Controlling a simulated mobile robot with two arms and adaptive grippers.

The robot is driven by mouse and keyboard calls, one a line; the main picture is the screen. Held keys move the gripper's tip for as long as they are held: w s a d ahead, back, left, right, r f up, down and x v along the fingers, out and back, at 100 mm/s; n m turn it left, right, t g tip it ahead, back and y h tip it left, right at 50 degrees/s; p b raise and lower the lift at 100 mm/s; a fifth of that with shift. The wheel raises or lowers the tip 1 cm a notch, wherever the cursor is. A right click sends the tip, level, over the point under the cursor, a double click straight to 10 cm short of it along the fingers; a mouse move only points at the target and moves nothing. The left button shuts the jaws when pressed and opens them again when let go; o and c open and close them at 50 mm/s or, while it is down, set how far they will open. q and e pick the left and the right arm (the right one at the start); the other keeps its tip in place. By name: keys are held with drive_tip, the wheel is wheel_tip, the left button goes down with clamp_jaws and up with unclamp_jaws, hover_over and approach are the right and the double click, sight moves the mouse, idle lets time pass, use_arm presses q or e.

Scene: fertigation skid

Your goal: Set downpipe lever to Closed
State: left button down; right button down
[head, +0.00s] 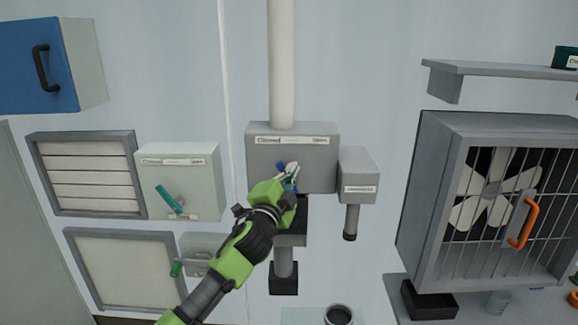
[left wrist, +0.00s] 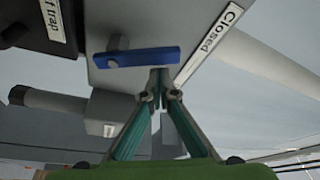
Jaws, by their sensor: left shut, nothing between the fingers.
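The downpipe box (head: 292,162) is a grey box on the wall under a white vertical pipe (head: 282,65). A label strip along its top reads "Closed" at the left; the right label is too small to read. Its blue lever (head: 281,167) is mostly hidden behind my left gripper (head: 291,175) in the head view. In the left wrist view, the blue lever (left wrist: 150,57) lies across the box face, near the "Closed" label (left wrist: 212,45). My left gripper (left wrist: 160,92) is shut and empty, its fingertips right beside the lever; I cannot tell whether they touch. My right gripper is not in view.
A smaller grey box (head: 357,175) with a short spout adjoins on the right. A pale box with a green lever (head: 170,199) is on the left. A caged fan (head: 492,190) with an orange handle stands at the right. A blue cabinet (head: 38,65) is at upper left.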

use_arm(q)
drive_tip(key=shift+a+f, duration=0.25)
drive_tip(key=shift+a, duration=0.1)
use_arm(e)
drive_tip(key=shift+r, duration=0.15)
use_arm(q)
drive_tip(key=shift+d, duration=0.1)
drive_tip(key=n+b, duration=0.1)
drive_tip(key=b, duration=0.1)
drive_tip(key=a+n+b, duration=0.1)
drive_tip(key=b, duration=0.1)
drive_tip(key=shift+f+n+t+y+b, duration=0.3)
drive_tip(key=shift+f+n+t+b, duration=0.05)
drive_tip(key=shift+n+t, duration=0.05)
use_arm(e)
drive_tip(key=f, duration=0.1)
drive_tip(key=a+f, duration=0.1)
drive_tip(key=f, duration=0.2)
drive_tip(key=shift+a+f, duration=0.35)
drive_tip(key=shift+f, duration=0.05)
